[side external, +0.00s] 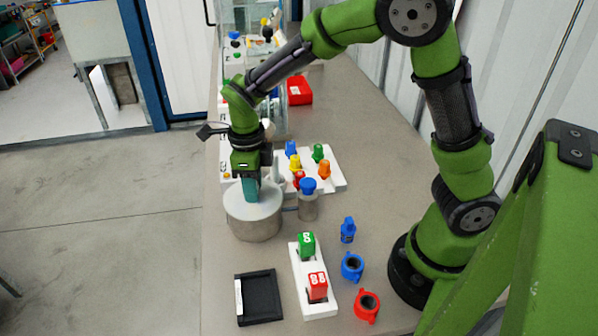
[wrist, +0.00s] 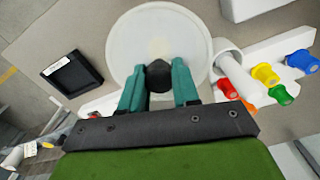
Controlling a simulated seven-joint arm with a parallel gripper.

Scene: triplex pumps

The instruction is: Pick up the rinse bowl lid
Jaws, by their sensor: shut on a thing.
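The rinse bowl lid (side external: 268,213) is a pale round disc on top of the grey metal rinse bowl (side external: 255,232). My gripper (side external: 251,197) points straight down over the lid. In the wrist view my gripper's teal fingers (wrist: 159,82) are shut on the knob, one on each side. The lid looks seated on the bowl; I cannot make out a gap. The fingers hide part of the lid in the side view.
A jar with a blue cap (side external: 308,200) stands close right of the bowl. Behind it is a white rack (side external: 335,182) with coloured caps. In front are a black tray (side external: 260,297), a white holder (side external: 309,267), a blue bottle (side external: 348,230), and blue (side external: 352,267) and red (side external: 367,305) rings.

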